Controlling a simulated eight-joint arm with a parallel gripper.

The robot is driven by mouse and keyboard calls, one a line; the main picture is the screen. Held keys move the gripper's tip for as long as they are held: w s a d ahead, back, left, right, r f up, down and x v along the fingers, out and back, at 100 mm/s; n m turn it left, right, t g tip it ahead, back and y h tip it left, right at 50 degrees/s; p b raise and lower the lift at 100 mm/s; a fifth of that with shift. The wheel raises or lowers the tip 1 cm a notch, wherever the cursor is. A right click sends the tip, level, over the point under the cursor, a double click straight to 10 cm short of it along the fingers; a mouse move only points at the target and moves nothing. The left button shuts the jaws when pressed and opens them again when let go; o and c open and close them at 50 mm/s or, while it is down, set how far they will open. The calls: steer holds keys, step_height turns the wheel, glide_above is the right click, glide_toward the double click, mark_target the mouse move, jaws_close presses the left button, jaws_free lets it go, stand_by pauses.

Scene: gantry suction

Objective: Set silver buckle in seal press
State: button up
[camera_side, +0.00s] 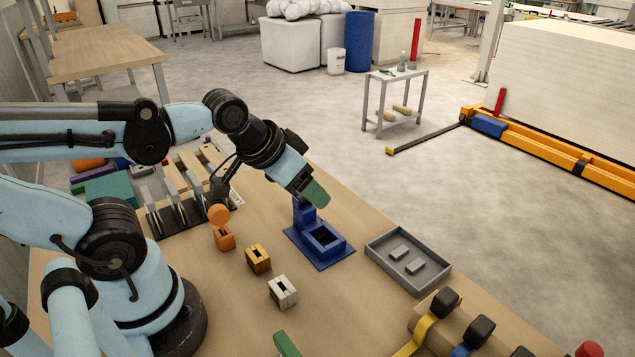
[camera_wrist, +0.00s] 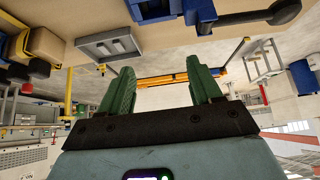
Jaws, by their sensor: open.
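The silver buckle (camera_side: 283,291), a small pale block with a slotted top, sits on the wooden table left of and nearer than the seal press. The blue seal press (camera_side: 340,252) has a square framed opening on a flat base and an upright block behind it. In the wrist view, part of the press (camera_wrist: 152,12) shows at the top edge, cut off. My gripper (camera_side: 314,193) is above the press's upright, tilted, with green fingers. In the wrist view its fingers (camera_wrist: 162,88) are spread with nothing between them.
A gold buckle (camera_side: 258,259) and an orange one (camera_side: 225,238) stand in line beyond the silver buckle. A grey tray (camera_side: 378,263) with two small blocks lies right of the press. Clamps with black knobs (camera_side: 446,302) occupy the near right. A dark rack (camera_side: 180,222) stands left.

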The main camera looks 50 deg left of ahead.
steer(key=n, duration=0.2)
steer(key=n+g, duration=0.7)
steer(key=n, duration=0.9)
glide_above(282, 283)
steer(key=shift+s+d+f, duration=0.1)
steer(key=shift+s+f, duration=0.05)
steer(key=shift+f, duration=1.1)
steer(key=shift+s+d+f, duration=0.1)
steer(key=shift+s+f, duration=0.05)
steer(key=shift+f, duration=1.1)
steer(key=shift+s+d+f, duration=0.1)
steer(key=shift+s+f, duration=0.05)
steer(key=shift+f, duration=1.1)
steer(key=shift+w+f, duration=0.15)
steer(key=shift+f, duration=0.55)
steer(key=shift+w+f, duration=0.1)
steer(key=shift+f, duration=1.8)
steer(key=shift+c, duration=0.5)
steer(key=c, duration=1.1)
